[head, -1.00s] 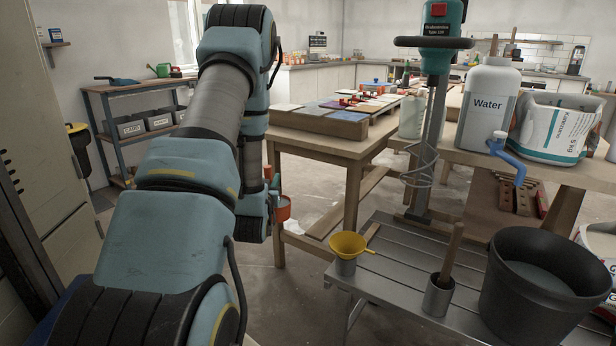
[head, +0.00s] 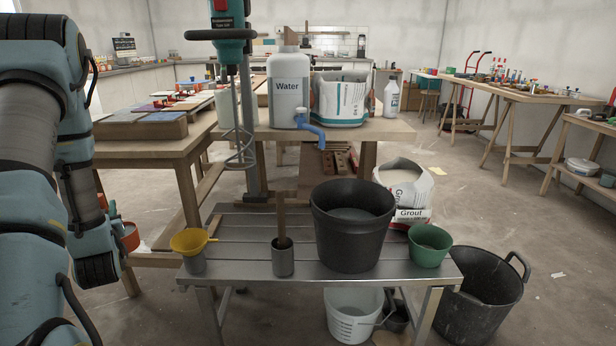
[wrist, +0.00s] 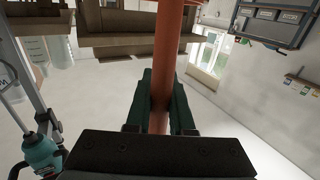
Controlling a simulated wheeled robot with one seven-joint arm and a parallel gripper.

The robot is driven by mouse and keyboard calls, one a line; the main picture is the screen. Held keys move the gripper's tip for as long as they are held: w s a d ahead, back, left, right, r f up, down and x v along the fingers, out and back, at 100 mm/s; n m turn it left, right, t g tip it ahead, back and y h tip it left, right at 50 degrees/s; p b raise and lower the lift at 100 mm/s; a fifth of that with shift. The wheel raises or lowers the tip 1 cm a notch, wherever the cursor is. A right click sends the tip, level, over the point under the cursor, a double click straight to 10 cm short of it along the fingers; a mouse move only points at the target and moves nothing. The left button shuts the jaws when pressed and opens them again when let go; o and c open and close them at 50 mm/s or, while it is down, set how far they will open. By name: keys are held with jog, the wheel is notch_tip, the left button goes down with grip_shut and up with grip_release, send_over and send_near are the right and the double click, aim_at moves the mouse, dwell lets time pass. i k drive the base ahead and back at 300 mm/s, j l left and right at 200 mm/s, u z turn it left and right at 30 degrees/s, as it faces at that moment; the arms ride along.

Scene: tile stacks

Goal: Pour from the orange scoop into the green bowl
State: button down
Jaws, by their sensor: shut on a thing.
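The green bowl (head: 430,244) stands upright at the right end of the slatted metal table, beside a large black bucket. My gripper (wrist: 160,103) is shut on the handle of the orange scoop (wrist: 169,45), which runs away from between the fingers in the wrist view. In the head view a part of the orange scoop (head: 129,237) shows at the left, just past my arm. My arm hides the gripper there. The scoop is well to the left of the bowl, apart from it. I cannot make out its contents clearly.
The metal table (head: 300,221) also holds a yellow funnel in a grey cup (head: 193,248), a cup with a wooden handle (head: 283,256) and the tall black bucket (head: 352,232). A mixer stand (head: 247,130) rises behind. A grout bag (head: 405,188) is behind the bowl.

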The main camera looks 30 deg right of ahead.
aim_at(429, 244)
jog(key=k+l+z, duration=0.1)
jog(key=z, duration=0.4)
jog(key=k+l+z, duration=0.1)
jog(key=z, duration=0.4)
